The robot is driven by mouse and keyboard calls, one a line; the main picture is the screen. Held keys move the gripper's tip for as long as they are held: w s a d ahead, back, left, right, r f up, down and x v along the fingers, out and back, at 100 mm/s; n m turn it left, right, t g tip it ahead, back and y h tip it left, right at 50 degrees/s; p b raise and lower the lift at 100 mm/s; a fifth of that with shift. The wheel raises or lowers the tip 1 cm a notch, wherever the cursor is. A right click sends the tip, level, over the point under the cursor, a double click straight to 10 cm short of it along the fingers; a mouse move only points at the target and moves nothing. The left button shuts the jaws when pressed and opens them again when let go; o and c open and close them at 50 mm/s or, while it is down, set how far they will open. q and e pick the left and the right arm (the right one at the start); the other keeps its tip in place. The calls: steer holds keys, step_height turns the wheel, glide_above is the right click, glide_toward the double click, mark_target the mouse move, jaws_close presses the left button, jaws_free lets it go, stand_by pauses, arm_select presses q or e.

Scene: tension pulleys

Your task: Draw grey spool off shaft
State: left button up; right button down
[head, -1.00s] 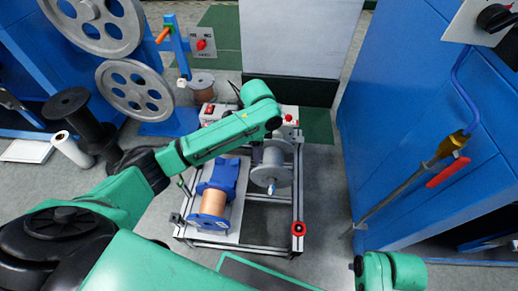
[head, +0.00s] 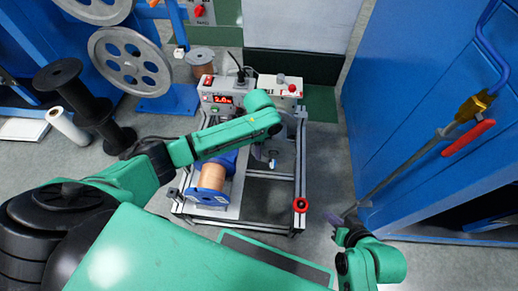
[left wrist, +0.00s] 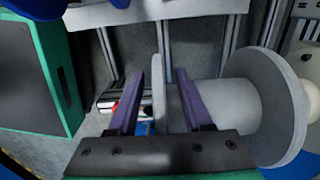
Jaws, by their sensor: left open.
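The grey spool (head: 284,158) sits on the right side of the bench frame in the head view, partly hidden by my left arm. A small pale blue tip (head: 272,163), apparently the shaft end, shows at its front. In the left wrist view the spool's drum (left wrist: 228,102) and large round flange (left wrist: 275,105) are on the right. My left gripper (left wrist: 161,75) is open, with a grey flange edge between its purple fingers; contact is unclear.
A copper-wound spool with blue flanges (head: 210,180) stands left of the grey spool. A control box (head: 222,98) with a red display is behind. A red knob (head: 300,205) marks the frame's front right corner. A blue cabinet (head: 420,130) bounds the right.

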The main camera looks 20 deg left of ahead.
arm_select(q)
steer(key=shift+c, duration=0.3)
jaws_close()
stand_by(1.1)
